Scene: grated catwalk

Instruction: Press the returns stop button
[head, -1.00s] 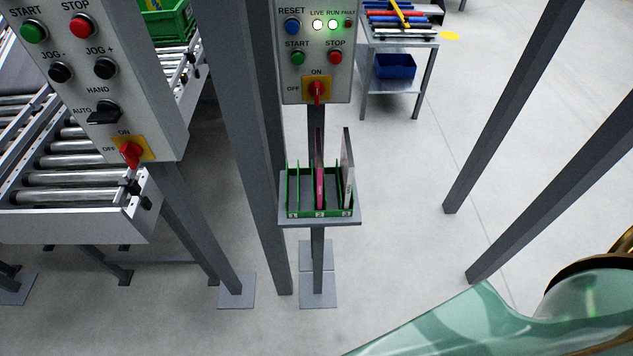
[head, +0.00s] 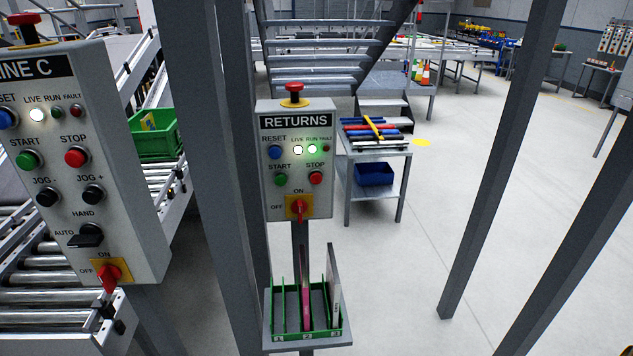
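The returns panel (head: 295,207) is a grey box labelled RETURNS on a post, near the centre of the head view. Its red STOP button (head: 316,178) sits at the right, beside the green START button (head: 281,180). Above them are a blue RESET button (head: 275,152), lit LIVE and RUN lamps (head: 312,150) and a small dark red FAULT lamp. A red mushroom button (head: 294,92) stands on top of the box. Below is a red rotary switch (head: 299,209) on a yellow plate, its handle upright toward ON. Neither of my grippers shows.
The LINE C panel (head: 90,180), with its own STOP button, stands at left by a roller conveyor (head: 40,310). A green slotted rack (head: 290,335) sits below the returns panel. Grey posts (head: 205,150) flank it. A tool cart (head: 375,150) stands behind, with open floor at right.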

